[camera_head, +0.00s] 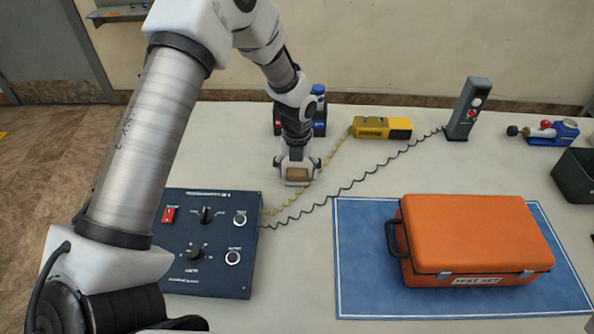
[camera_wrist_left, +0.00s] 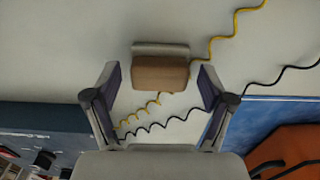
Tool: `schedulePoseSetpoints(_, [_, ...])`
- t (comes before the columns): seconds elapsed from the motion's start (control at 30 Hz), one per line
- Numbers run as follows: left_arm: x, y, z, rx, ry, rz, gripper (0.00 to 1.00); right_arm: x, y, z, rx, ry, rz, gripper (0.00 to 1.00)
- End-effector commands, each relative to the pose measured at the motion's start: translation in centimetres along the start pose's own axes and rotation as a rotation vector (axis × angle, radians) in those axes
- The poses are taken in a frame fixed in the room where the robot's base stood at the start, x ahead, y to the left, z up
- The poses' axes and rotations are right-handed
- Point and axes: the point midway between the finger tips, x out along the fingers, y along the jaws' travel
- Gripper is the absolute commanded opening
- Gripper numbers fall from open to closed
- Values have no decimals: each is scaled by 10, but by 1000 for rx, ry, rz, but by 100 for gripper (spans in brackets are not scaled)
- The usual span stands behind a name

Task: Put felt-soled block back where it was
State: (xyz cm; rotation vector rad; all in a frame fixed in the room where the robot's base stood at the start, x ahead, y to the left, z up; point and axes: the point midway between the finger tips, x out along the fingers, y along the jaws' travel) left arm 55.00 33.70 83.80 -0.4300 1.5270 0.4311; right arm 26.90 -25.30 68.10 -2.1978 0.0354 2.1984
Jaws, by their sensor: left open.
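The block (camera_head: 297,175) is tan-brown with a pale grey strip along one edge. It lies on the pale table beyond the dark blue control panel. It also shows in the left wrist view (camera_wrist_left: 160,74), with the grey strip on its far side. My left gripper (camera_head: 296,180) is at the block, pointing down. In the left wrist view its open fingers (camera_wrist_left: 160,82) stand to either side of the block's near part, with a gap on each side. I cannot tell the height of the fingertips above the table. My right gripper is not in view.
The control panel (camera_head: 215,267) has coiled yellow and black cords running past the block to a yellow device (camera_head: 372,127) and a grey handset (camera_head: 467,110). An orange case (camera_head: 470,235) sits on a blue mat (camera_head: 360,290). A dark bin (camera_head: 575,178) is at right.

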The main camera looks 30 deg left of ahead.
Motion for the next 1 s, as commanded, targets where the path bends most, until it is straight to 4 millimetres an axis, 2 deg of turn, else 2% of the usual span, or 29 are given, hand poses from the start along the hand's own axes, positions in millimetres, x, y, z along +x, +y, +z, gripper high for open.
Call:
schedulePoseSetpoints(0.17, [-31, -1, 1, 0, -4, -3, 82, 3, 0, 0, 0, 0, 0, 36])
schedulePoseSetpoints(0.4, [-94, -1, 1, 0, -5, -3, 82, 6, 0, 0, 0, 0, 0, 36])
schedulePoseSetpoints(0.5, [-110, 0, 1, 0, -3, -2, 82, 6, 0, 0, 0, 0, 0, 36])
schedulePoseSetpoints(0.63, [-120, 0, 0, 0, -1, -1, 82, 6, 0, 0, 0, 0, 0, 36])
schedulePoseSetpoints(1.0, [-120, 0, 0, 0, 0, 0, 82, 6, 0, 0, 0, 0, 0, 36])
